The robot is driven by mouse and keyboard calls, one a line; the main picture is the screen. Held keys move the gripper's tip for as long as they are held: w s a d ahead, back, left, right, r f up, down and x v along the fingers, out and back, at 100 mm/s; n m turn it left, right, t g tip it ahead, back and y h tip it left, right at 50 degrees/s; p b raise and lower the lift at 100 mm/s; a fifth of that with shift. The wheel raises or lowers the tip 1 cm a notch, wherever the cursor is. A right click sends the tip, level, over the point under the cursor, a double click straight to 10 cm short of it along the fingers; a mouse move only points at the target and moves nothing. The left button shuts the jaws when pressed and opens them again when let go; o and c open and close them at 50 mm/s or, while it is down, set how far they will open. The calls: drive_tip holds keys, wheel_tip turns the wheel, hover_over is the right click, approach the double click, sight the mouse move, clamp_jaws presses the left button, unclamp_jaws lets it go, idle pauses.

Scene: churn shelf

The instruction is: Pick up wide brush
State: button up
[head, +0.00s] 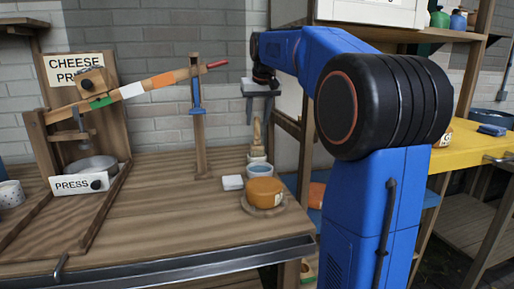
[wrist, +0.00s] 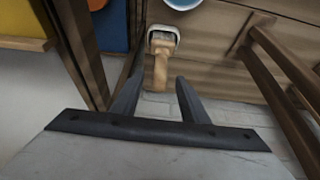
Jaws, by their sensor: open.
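The wide brush (head: 257,134) has a light wooden handle and stands upright, handle up, at the back of the wooden bench in the head view. In the wrist view its handle (wrist: 160,68) points toward me, with a pale, dark-centred base behind it. My gripper (head: 262,104) is above the brush and pointing down. Its two grey fingers (wrist: 158,88) are open and empty in the wrist view. The handle's near end shows between the fingertips, with a gap on both sides. I cannot tell whether the fingertips reach below the handle's top.
A blue-white bowl (head: 260,170), an orange cheese wheel (head: 264,191) on a board and a white block (head: 232,183) stand near the brush. The wooden cheese press (head: 110,95) fills the left. A yellow shelf (head: 470,149) is at right. The bench's middle is clear.

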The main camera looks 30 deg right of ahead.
sight(257, 140)
drive_tip(key=x, duration=0.2)
drive_tip(key=shift+w+d+f, duration=0.1)
drive_tip(key=shift+w+f, duration=0.1)
clamp_jaws()
drive_tip(key=shift+r, duration=0.1)
